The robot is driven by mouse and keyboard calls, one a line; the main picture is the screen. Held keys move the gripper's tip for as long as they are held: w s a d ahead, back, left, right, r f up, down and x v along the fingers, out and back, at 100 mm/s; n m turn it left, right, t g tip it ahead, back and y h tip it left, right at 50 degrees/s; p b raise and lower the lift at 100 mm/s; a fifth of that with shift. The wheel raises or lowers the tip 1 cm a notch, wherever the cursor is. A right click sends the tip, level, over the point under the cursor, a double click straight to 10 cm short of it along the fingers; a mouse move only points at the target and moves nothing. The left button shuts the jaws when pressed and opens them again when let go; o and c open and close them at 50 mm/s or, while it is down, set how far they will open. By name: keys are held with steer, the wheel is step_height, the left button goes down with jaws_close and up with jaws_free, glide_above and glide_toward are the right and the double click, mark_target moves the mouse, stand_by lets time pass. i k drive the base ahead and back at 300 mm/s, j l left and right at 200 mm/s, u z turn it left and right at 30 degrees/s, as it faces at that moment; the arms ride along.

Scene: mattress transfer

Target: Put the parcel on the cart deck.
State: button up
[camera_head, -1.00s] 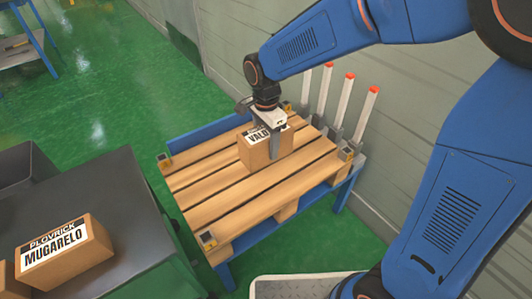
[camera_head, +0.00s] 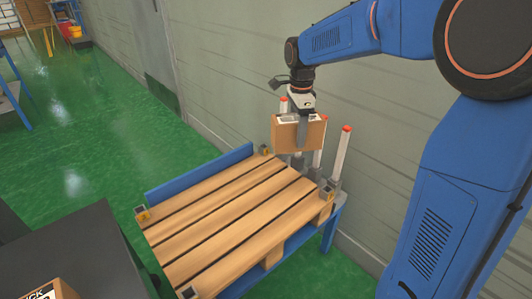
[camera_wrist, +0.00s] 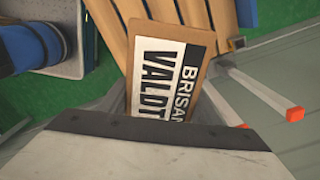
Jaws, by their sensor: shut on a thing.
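The parcel (camera_head: 315,135) is a brown cardboard box with a white label. In the wrist view the parcel (camera_wrist: 202,75) shows label text reading "BRISAN" and "VALDT", partly cut off. My gripper (camera_head: 302,143) is shut on the parcel from above and holds it in the air, over the far edge of a wooden pallet (camera_head: 215,215). A dark grey flat surface (camera_head: 75,245) stands at the lower left of the head view. I cannot tell whether it is the cart deck.
Another labelled box (camera_head: 55,290) lies on the dark surface, mostly cut off. Posts with red-orange tips (camera_head: 342,152) stand behind the pallet, close to the parcel. Small yellow-and-black blocks (camera_head: 142,213) mark the pallet's corners. A wall (camera_head: 235,75) runs behind. Green floor is open at left.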

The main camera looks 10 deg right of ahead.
mark_target(18, 274)
steer(key=k+j+u, duration=0.15)
steer(key=j+u, duration=0.25)
steer(key=j, duration=0.2)
steer(key=k+j+u, duration=0.1)
steer(key=j+u, duration=0.25)
steer(key=j, duration=0.3)
steer(key=j+u, duration=0.4)
steer(key=j, duration=0.25)
